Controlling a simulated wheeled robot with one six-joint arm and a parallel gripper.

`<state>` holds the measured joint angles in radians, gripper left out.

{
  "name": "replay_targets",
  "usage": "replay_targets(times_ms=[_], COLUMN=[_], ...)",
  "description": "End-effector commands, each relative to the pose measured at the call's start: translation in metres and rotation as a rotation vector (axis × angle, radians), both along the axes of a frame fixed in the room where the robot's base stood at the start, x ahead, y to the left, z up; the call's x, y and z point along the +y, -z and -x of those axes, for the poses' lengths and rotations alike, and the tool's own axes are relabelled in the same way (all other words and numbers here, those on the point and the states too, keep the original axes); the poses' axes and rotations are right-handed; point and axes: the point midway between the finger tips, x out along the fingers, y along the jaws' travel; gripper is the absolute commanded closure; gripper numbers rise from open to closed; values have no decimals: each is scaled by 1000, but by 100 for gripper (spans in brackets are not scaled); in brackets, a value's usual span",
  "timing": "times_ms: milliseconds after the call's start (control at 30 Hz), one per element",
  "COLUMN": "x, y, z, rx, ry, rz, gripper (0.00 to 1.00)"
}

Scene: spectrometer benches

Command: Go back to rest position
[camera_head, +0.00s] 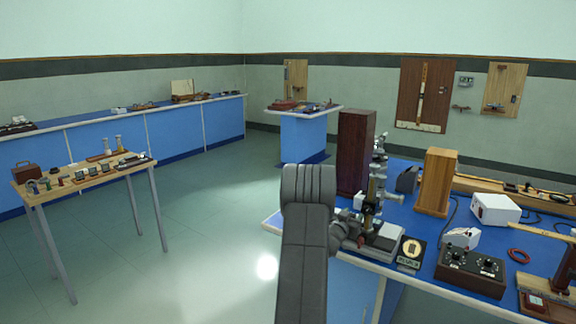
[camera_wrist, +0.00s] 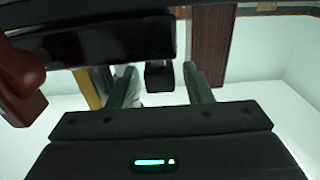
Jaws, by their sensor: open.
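My arm rises in the middle of the head view, beside the front left edge of the right bench. My gripper (camera_wrist: 160,80) shows in the wrist view with its two fingers apart. A small black block (camera_wrist: 160,76) appears in the gap between them; I cannot tell whether it is between the fingers or beyond them. No object is seen gripped. A brass and black optical instrument (camera_head: 370,205) on a grey base stands on the right bench (camera_head: 400,215), just right of my arm. My arm hides part of the instrument's left side, and the fingertips are not clear in the head view.
A dark brown box (camera_head: 355,150) and a light wooden box (camera_head: 436,182) stand behind the instrument. A black control box (camera_head: 470,268) and a white box (camera_head: 495,209) are to the right. A small wooden table (camera_head: 75,178) stands left. The floor between is clear.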

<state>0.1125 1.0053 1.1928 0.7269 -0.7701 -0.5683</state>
Motion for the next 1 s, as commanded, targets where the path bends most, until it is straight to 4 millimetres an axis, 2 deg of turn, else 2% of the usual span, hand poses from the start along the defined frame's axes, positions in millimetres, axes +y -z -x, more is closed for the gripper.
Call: replay_targets(times_ms=[467,733,1000], x=[-4,2,28], y=[0,3,1], z=[4,0,41], rx=[0,-1,1], ry=[1,-1,-2], rz=[0,0,-1], gripper=[55,55,55])
